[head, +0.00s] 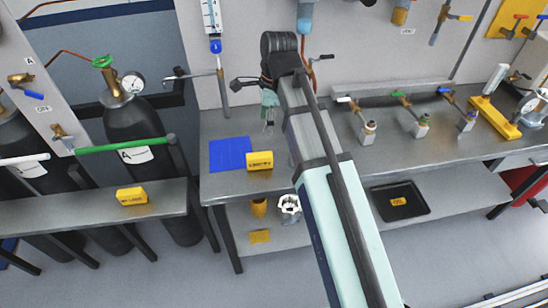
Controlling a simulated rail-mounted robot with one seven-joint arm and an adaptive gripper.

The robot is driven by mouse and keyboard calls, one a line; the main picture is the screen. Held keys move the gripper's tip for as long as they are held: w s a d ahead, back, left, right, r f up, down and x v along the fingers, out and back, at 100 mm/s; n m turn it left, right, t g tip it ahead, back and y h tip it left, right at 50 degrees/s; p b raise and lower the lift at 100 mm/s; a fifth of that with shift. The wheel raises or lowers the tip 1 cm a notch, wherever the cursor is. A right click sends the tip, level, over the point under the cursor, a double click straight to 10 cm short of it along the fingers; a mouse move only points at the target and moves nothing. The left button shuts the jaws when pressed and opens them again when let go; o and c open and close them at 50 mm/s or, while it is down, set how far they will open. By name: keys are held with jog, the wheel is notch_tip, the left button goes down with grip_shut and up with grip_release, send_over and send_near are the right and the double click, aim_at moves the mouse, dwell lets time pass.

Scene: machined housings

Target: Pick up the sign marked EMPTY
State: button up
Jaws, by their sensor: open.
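A yellow block-shaped sign (260,160) with dark lettering stands on the grey bench, at the right edge of a blue mat. A second yellow sign (131,196) with dark lettering lies on the lower ledge at left. The lettering on both is too small to read surely, so I cannot tell which says EMPTY. My gripper (268,120) hangs over the back of the bench, above and behind the sign by the mat, apart from it. It is open, with nothing seen between its fingers; my wrist partly hides it.
The blue mat (229,154) lies flat on the bench (222,130). A black tray (420,212) holds a small yellow piece. Gas cylinders (133,122) with a green-handled bar stand at left. Valves (421,127) line the bench at right. A pipe stand (223,92) rises left of my gripper.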

aim_at(258, 161)
jog(key=shift+s+a+f+p, duration=0.1)
jog(key=shift+a+f+p, duration=0.5)
jog(key=shift+f, duration=2.25)
jog(key=shift+w+a+f+p, duration=0.1)
jog(key=shift+a+f+p, duration=0.5)
jog(key=shift+f, duration=2.2)
jog(key=shift+s+a+f+p, duration=0.1)
jog(key=shift+a+f+p, duration=0.45)
jog(key=shift+f, duration=2.3)
jog(key=shift+d+f+p, duration=0.25)
jog(key=shift+p, duration=0.1)
grip_shut()
